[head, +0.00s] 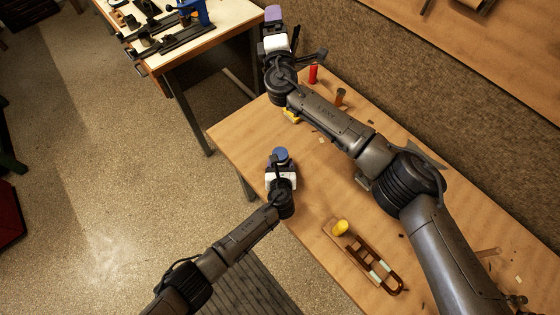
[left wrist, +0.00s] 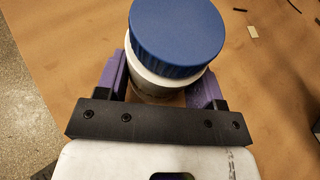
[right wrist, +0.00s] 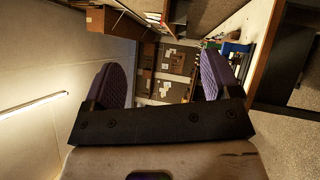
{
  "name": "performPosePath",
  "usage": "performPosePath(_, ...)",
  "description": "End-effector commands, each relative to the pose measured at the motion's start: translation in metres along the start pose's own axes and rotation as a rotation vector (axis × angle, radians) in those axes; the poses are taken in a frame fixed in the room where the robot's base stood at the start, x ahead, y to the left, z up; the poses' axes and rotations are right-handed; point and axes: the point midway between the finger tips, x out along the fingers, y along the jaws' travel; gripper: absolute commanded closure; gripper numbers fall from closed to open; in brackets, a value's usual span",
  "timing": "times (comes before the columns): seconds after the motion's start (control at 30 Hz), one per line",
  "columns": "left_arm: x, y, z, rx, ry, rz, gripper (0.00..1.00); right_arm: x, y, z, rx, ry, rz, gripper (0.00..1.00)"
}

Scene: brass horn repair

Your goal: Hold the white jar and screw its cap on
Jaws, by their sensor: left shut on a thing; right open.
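The white jar (left wrist: 150,85) is between the purple fingers of my left gripper (left wrist: 163,90), which is shut on it. The blue cap (left wrist: 178,32) sits on top of the jar; I cannot tell how tightly it is seated. In the head view the blue cap (head: 281,154) shows at the end of my left arm, over the left part of the workbench. My right gripper (head: 273,14) is raised beyond the far end of the bench, away from the jar. In the right wrist view its fingers (right wrist: 160,82) are open with nothing between them.
The wooden workbench (head: 240,140) carries a red cylinder (head: 313,74), a brown spool-like piece (head: 340,97), a yellow object (head: 291,116) and a wooden tray (head: 350,243) with a yellow item (head: 340,228). A second table (head: 221,38) with tools stands at the back left.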

Motion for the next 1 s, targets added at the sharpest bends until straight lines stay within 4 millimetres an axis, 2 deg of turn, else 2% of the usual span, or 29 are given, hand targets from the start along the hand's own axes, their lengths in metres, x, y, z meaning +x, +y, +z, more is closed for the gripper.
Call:
performPosePath(0.1,0.000,0.000,0.000,0.000,0.000,0.000,1.00,-0.009,0.006,-0.039,-0.264,0.221,0.123,0.17)
performPosePath(0.23,0.000,0.000,0.000,0.000,0.000,0.000,1.00,-0.030,-0.001,-0.081,-0.566,0.454,0.248,0.17)
performPosePath(0.4,0.000,0.000,0.000,0.000,0.000,0.000,1.00,-0.065,-0.027,-0.125,-0.966,0.748,0.407,0.17)
performPosePath(0.5,0.000,0.000,0.000,0.000,0.000,0.000,1.00,-0.088,-0.049,-0.141,-1.197,0.917,0.498,0.17)
performPosePath(0.6,0.000,0.000,0.000,0.000,0.000,0.000,1.00,-0.109,-0.074,-0.149,-1.424,1.085,0.589,0.17)
performPosePath(0.73,0.000,0.000,0.000,0.000,0.000,0.001,1.00,-0.134,-0.108,-0.146,-1.698,1.307,0.705,0.17)
performPosePath(0.87,0.000,0.000,0.000,0.000,0.000,0.000,1.00,-0.154,-0.138,-0.130,-1.940,1.543,0.822,0.17)
performPosePath(1.0,0.000,0.000,0.000,0.000,0.000,0.000,1.00,-0.174,-0.165,-0.103,-2.137,1.821,0.954,0.17)
